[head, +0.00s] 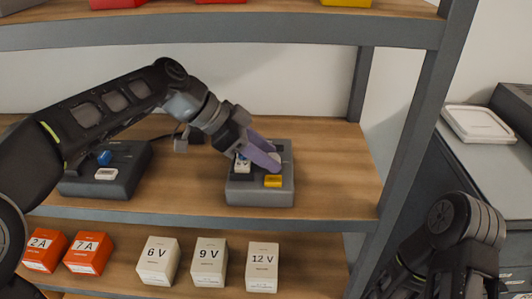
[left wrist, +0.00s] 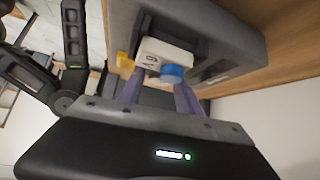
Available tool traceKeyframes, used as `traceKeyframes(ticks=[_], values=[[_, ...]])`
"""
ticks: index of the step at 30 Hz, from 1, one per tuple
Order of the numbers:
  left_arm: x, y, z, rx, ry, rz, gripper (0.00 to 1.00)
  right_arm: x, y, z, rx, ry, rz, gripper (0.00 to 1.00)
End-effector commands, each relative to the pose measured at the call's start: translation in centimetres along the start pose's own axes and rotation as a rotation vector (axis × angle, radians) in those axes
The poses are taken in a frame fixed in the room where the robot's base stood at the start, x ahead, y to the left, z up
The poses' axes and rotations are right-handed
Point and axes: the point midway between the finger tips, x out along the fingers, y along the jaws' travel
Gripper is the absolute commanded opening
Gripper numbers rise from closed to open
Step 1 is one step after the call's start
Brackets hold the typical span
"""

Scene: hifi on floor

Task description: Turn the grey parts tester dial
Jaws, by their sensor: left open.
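The grey parts tester (head: 260,197) stands on the middle shelf, with a yellow piece (head: 273,181) at its front right. My left gripper (head: 274,158) reaches down over it from the left, its two purple fingers apart. A pale grey round piece (head: 285,158), possibly the dial, shows partly beside the fingertips; I cannot tell whether they touch it.
A dark device (head: 105,175) with a blue knob stands left on the same shelf. Orange boxes (head: 90,253) and white voltage boxes (head: 210,262) line the shelf below. The shelf post (head: 410,140) stands to the right. The wood right of the tester is clear.

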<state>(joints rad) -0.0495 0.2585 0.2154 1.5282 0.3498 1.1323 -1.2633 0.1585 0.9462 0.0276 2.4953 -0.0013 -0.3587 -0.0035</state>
Motion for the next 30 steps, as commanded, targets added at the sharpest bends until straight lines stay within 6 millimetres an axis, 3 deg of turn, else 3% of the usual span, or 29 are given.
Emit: traceKeyframes(ticks=[2,17,30], values=[[-0.02,0.00,0.00,0.000,0.000,0.000,0.41,0.00,0.00,0.00,0.000,0.000,0.000,0.00],[-0.07,-0.01,-0.01,0.000,0.000,0.000,0.01,0.00,0.00,0.00,0.000,0.000,0.000,0.00],[-0.16,-0.11,-0.10,0.025,0.001,0.025,0.00,-0.37,-0.15,0.00,0.000,0.000,0.000,0.00]])
